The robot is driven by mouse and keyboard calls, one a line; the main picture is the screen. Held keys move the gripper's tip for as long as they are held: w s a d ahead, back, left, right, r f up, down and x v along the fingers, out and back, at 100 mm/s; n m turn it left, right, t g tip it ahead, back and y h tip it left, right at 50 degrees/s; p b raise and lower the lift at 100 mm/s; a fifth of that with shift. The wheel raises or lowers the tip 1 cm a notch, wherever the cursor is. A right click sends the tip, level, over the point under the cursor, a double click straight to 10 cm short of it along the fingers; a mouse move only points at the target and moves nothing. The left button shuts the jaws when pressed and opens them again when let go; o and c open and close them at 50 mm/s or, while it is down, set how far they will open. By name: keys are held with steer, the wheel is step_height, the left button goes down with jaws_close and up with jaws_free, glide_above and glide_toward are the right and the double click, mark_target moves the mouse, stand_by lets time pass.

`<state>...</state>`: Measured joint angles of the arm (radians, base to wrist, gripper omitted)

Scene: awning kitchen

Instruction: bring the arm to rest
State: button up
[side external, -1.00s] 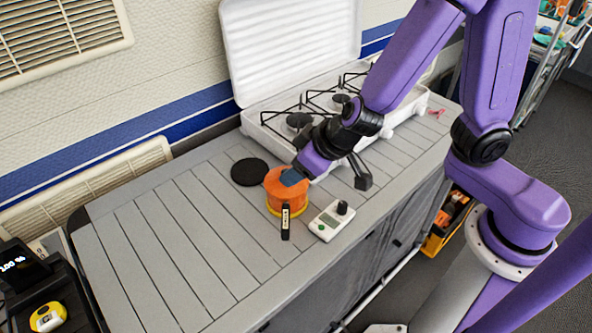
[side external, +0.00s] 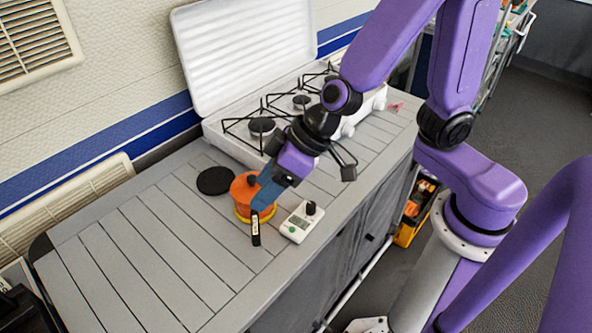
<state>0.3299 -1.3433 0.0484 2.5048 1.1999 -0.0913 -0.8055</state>
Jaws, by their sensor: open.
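My gripper (side external: 262,193) points down and to the left at the end of my purple arm, with its blue fingers in front of the orange pot (side external: 241,193) in this view. The fingers are open, and I see nothing held between them. The pot has a yellow band near its base and stands on the grey slatted counter (side external: 130,260). A dark knob (side external: 252,181) shows at the top of the pot beside the fingers. The fingers hide part of the pot, and I cannot tell whether they touch it.
A black disc (side external: 215,181) lies left of the pot. A black labelled stick (side external: 255,230) stands in front of it, and a white device with a black knob (side external: 299,222) is to the right. An open-lidded stove (side external: 230,140) is behind. The counter's left part is clear.

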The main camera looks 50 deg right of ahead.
steer(key=s+d+r+n+g, duration=0.2)
steer(key=s+d+n+g, duration=0.25)
steer(key=s, duration=0.75)
steer(key=s+d+h, duration=0.1)
steer(key=d+h, duration=0.1)
steer(key=d, duration=0.4)
steer(key=s+d+r+n+h, duration=0.1)
steer(key=s+d+h, duration=0.1)
steer(key=d, duration=0.4)
steer(key=shift+d+h, duration=0.35)
steer(key=shift+h, duration=0.25)
steer(key=shift+r, duration=0.1)
